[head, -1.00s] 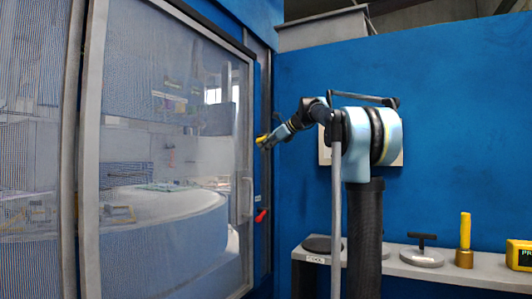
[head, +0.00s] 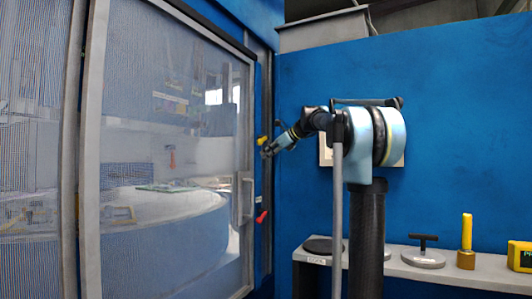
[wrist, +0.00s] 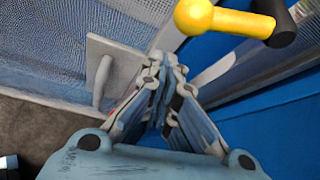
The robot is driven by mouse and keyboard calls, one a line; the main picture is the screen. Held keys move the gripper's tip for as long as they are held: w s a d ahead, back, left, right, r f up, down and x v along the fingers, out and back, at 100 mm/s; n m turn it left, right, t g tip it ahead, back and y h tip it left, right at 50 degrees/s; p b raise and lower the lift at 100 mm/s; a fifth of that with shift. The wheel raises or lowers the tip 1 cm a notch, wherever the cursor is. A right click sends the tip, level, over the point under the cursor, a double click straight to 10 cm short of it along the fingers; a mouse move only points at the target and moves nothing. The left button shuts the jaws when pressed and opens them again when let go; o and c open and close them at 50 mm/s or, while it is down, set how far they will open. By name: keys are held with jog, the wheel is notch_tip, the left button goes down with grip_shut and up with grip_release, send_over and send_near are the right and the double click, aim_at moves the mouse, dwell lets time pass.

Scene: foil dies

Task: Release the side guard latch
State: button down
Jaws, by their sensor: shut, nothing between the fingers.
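A yellow ball-ended knob (head: 262,140) sits on the door post at the right edge of the mesh side guard (head: 170,130). In the wrist view the knob (wrist: 222,18) joins a short black stem (wrist: 284,28). My gripper (head: 267,153) is just below the knob in the head view, shut and empty. In the wrist view my closed fingertips (wrist: 163,60) are apart from the knob, which lies beyond them at the upper right. A red lever (head: 262,217) is lower on the same post. I cannot tell which of the two is the latch.
A pale door handle (head: 246,196) stands out from the guard frame; it also shows in the wrist view (wrist: 102,80). A grey shelf (head: 440,273) at the lower right holds a black-handled disc (head: 423,256), a yellow-handled tool (head: 466,240) and a yellow device (head: 519,256).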

jog(key=v, duration=0.9)
jog(key=shift+d+f, duration=0.15)
jog(key=shift+d, duration=0.4)
jog(key=shift+s, duration=0.15)
jog(key=s+d+f+n+g+h, duration=0.1)
jog(key=s+d+f+n+h, duration=0.2)
jog(key=s+f+n, duration=0.4)
jog(key=s+d+f+n+g+h, duration=0.2)
jog(key=s+f+n, duration=0.5)
jog(key=s+f, duration=1.4)
jog(key=s+d+f+n+g+h, duration=0.1)
jog(key=s+d+f+n+h, duration=0.3)
jog(key=s+f, duration=1)
notch_tip(320, 180, down, 16)
jog(key=d+n, duration=0.2)
jog(key=n, duration=0.2)
jog(key=shift+d+g+h, duration=0.25)
jog(key=shift+g+h, duration=0.05)
jog(key=shift+h, duration=0.1)
jog(key=shift+s, duration=0.15)
